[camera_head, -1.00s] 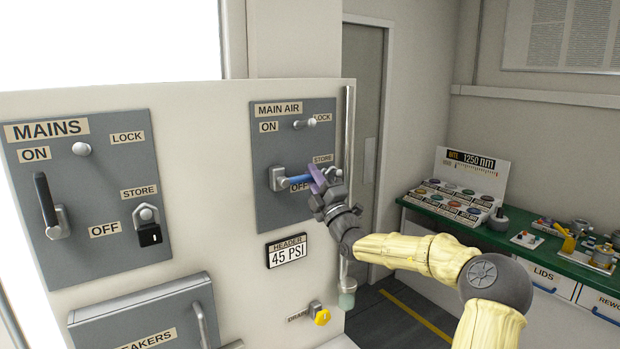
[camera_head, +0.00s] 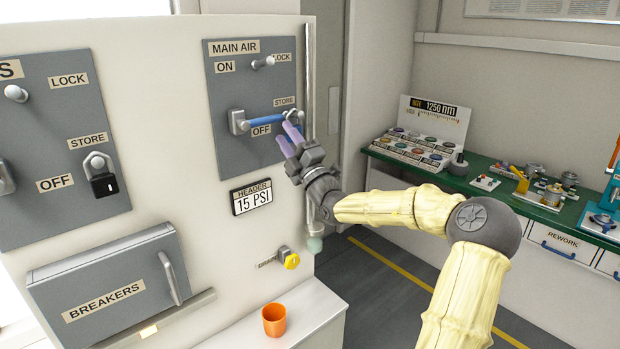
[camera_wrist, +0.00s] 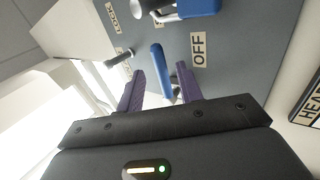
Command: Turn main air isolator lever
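The main air isolator lever (camera_head: 266,119) is a blue bar on the grey MAIN AIR panel (camera_head: 228,85). It lies nearly horizontal, just above the OFF label, with its grey pivot (camera_head: 238,122) at the left. My gripper (camera_head: 290,133) has two purple fingers and is just right of and below the lever's free end. In the wrist view the lever (camera_wrist: 157,58) shows beyond and between the spread fingertips of my gripper (camera_wrist: 158,78). The fingers are open and hold nothing. Whether they touch the lever is unclear. A blue padlock-like body (camera_wrist: 200,7) is at the wrist view's top edge.
The header gauge (camera_head: 252,196) below the panel reads 15 PSI. A vertical pipe (camera_head: 308,70) runs along the panel's right edge. A yellow drain knob (camera_head: 291,261) and an orange cup (camera_head: 274,320) are lower down. A black padlock (camera_head: 103,184) hangs on the mains panel.

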